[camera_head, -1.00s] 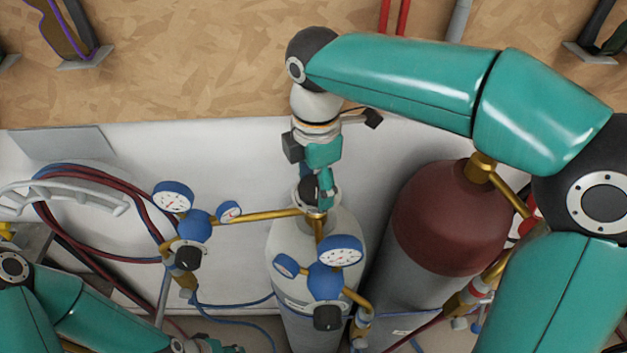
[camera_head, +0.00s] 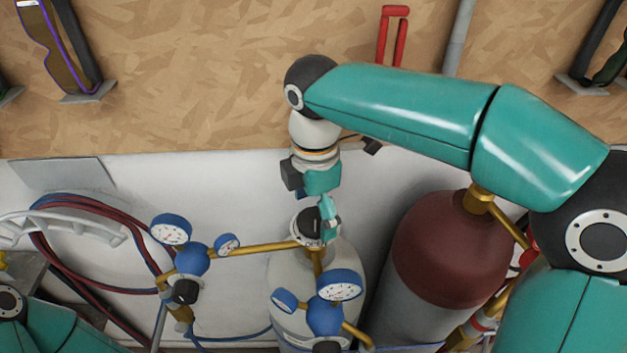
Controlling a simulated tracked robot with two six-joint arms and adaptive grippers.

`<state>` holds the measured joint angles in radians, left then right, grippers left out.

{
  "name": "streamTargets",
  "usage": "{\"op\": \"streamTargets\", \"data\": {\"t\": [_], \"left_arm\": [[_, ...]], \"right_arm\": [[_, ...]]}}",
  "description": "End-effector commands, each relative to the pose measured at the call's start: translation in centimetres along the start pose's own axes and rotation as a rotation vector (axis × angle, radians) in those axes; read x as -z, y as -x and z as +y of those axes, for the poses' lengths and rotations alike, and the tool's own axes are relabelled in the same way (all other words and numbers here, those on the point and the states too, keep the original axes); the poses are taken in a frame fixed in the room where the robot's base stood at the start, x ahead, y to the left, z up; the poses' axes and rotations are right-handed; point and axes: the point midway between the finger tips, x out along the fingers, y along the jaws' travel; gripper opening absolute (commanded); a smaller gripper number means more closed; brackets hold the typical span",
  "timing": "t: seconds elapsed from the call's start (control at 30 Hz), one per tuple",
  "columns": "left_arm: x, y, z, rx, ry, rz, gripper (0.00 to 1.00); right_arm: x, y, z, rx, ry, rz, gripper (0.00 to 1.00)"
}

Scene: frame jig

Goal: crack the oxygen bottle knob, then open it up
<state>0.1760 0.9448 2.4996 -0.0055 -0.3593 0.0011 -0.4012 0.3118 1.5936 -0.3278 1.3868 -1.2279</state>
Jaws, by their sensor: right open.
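The oxygen bottle (camera_head: 345,262) is the pale grey cylinder standing in the middle, partly hidden by its gauges. Its knob (camera_head: 308,242), with pale lettering on its rim, sits on top. My right gripper (camera_head: 319,216) points down from above at the knob, open, with a dark finger on the left and a teal finger on the right. The fingertips overlap the knob in the picture; I cannot tell whether they touch it. My left arm shows at the lower left corner, but its gripper is out of view.
A blue regulator (camera_head: 325,316) with gauges hangs in front of the bottle; a brass pipe runs left to another regulator (camera_head: 192,260). A dark red-topped cylinder (camera_head: 450,245) stands close on the right. Coiled hoses (camera_head: 75,203) hang on a rack at the left.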

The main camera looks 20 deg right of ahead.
Motion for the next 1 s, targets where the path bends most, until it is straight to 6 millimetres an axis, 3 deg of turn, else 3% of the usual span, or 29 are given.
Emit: {"op": "streamTargets", "data": {"t": [0.5, 0.7, 1.0], "left_arm": [[0.0, 0.0, 0.0, 0.0, 0.0, 0.0, 0.4], [0.0, 0.0, 0.0, 0.0, 0.0, 0.0, 0.4], [0.0, -0.1, 0.0, 0.0, 0.0, 0.0, 0.4]], "right_arm": [[0.0, 9.2, 0.2, -0.005, 0.0, 0.001, 0.89], [0.0, 10.7, 0.1, -0.003, 0.001, 0.0, 0.89], [0.0, 10.9, 0.1, -0.002, 0.0, 0.0, 0.89]]}}
